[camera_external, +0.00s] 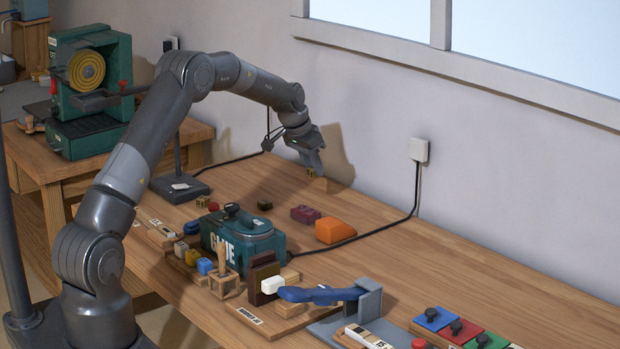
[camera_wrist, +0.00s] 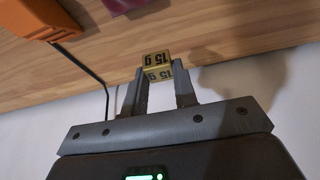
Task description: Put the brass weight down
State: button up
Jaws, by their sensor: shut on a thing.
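The brass weight (camera_external: 311,173) is a small yellow cube at the tips of my gripper, near the wall at the back of the table. My gripper (camera_external: 312,168) points downward and is shut on the weight. In the wrist view both fingers of my gripper (camera_wrist: 160,84) flank it. Whether the weight touches the tabletop is hard to tell.
A maroon block (camera_external: 305,214) and an orange block (camera_external: 335,231) lie nearer the camera. A dark cube (camera_external: 264,205), a second brass-coloured cube (camera_external: 202,201) and a green glue pot (camera_external: 243,237) stand to the left. A black cable (camera_external: 385,220) crosses the table. Bare wood (camera_external: 460,255) lies to the right.

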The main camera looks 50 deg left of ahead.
jog(key=shift+s+d+r, duration=0.15)
jog(key=shift+d+r, duration=0.15)
jog(key=shift+d, duration=0.15)
jog(key=shift+s+d+r, duration=0.15)
jog(key=shift+s+d, duration=0.05)
jog(key=s+a+n+y, duration=0.15)
jog(key=s+n, duration=0.35)
jog(key=s, duration=1.4)
jog(key=a+f, duration=0.2)
jog(key=a, duration=0.1)
jog(key=a+f, duration=0.2)
jog(key=a, duration=0.2)
jog(key=a+f, duration=0.2)
jog(key=a, duration=0.2)
jog(key=shift+s+a+f, duration=0.25)
jog(key=shift+s+f, duration=0.1)
jog(key=shift+s, duration=0.05)
jog(key=shift+f, duration=2)
